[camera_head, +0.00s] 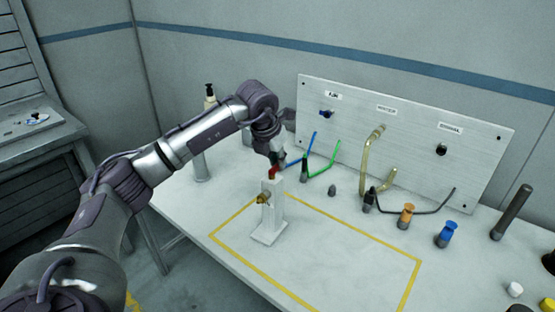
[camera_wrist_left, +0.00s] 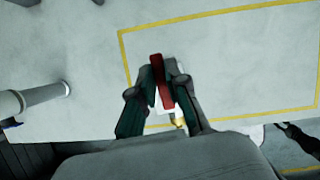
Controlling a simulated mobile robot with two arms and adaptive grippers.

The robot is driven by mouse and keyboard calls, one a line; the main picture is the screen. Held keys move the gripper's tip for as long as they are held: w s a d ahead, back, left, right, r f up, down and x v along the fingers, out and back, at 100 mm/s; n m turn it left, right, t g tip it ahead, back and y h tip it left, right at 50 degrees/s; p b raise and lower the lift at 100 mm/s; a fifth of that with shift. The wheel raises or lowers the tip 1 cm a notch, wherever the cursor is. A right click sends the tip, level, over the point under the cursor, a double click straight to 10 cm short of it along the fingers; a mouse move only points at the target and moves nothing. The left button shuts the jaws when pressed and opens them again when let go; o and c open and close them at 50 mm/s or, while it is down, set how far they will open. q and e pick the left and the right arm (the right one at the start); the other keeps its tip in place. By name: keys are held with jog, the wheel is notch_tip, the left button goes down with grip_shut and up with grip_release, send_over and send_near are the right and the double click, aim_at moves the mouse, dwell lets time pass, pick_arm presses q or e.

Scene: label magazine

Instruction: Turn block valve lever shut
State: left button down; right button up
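The block valve is a white upright post (camera_head: 272,212) on a flat foot, with a brass fitting (camera_head: 263,198) on its side and a red lever (camera_head: 273,172) at its top. My left gripper (camera_head: 276,158) points down onto the lever from above. In the left wrist view the red lever (camera_wrist_left: 160,82) lies between the two fingers of my left gripper (camera_wrist_left: 161,80), with the fingertips close against its sides. The gripper looks shut on it, though contact is partly hidden. My right gripper is not in view.
Behind stands a grey panel (camera_head: 410,125) with labelled ports and blue, green, tan and black hoses. An orange-topped fitting (camera_head: 406,215), a blue fitting (camera_head: 446,234) and a dark cylinder (camera_head: 511,212) stand at right. A yellow outline (camera_head: 340,228) marks clear table around the post.

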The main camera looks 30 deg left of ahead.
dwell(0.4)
pick_arm(q)
jog(key=m, duration=0.1)
jog(key=m+h, duration=0.1)
jog(key=m, duration=0.1)
jog(key=shift+d, duration=0.35)
jog(key=m+h, duration=0.1)
jog(key=m, duration=0.1)
jog(key=d+m+g+h, duration=0.1)
jog(key=m, duration=0.2)
jog(key=s+m, duration=0.1)
jog(key=m, duration=0.2)
jog(key=shift+d+r+g+h+p, duration=0.1)
jog(key=shift+d+g+h+p, duration=0.2)
jog(key=shift+g+h+p, duration=0.1)
jog(key=shift+s+d+m+g+h, duration=0.1)
jog(key=shift+s+m+g+h, duration=0.15)
jog(key=shift+m, duration=0.6)
jog(key=shift+s+d+m+g+h, duration=0.1)
jog(key=shift+m+g, duration=0.25)
jog(key=shift+m, duration=0.5)
jog(key=c, duration=1.2)
grip_release()
jog(key=shift+o, duration=0.2)
